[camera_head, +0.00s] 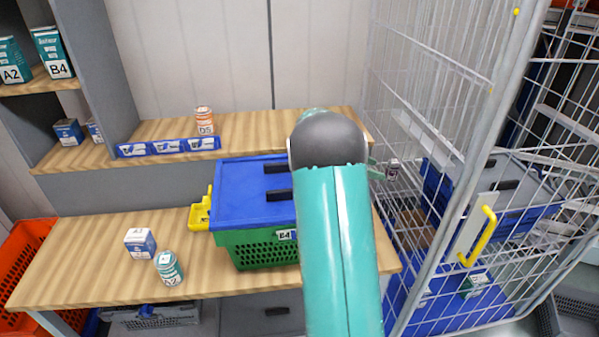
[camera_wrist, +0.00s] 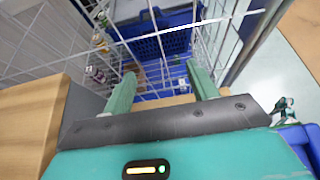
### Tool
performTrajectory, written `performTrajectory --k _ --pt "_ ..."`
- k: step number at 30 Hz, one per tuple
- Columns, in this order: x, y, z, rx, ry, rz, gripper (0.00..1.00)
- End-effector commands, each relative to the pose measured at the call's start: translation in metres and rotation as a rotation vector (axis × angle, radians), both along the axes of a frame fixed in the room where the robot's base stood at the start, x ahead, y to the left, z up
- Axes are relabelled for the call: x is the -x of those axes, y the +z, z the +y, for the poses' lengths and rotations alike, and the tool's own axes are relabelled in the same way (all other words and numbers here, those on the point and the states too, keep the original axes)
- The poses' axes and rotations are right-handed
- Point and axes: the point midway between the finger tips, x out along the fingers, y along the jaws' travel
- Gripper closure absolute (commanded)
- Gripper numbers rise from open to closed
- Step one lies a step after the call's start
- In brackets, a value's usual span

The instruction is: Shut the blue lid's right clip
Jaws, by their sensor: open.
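The blue lid (camera_head: 240,190) lies on a green crate (camera_head: 262,250) on the wooden bench. A yellow clip (camera_head: 200,213) sticks outward at the crate's left side. The lid's right side and its right clip are hidden behind my arm in the head view. My gripper is mostly hidden beyond my arm there; a teal tip shows near the cage mesh. In the wrist view my gripper (camera_wrist: 161,84) is open, with nothing between its two green fingers. It points toward the wire cage, and no yellow clip shows there.
A wire cage (camera_head: 440,90) stands right of the bench (camera_head: 90,270), holding a blue crate (camera_wrist: 160,45) and having a yellow handle (camera_head: 478,236). An orange tote (camera_head: 30,255) is at far left.

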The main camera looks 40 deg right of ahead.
Motion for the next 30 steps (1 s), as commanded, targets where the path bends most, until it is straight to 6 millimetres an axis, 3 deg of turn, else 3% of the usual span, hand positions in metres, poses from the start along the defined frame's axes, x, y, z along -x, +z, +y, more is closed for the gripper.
performTrajectory --k 3,25,30 --pt "-0.006 0.008 0.009 0.081 0.002 0.045 0.42" --pt "-0.068 0.059 0.114 0.073 0.002 0.042 0.42" --pt "-0.058 0.070 0.139 0.031 -0.019 -0.088 0.42"
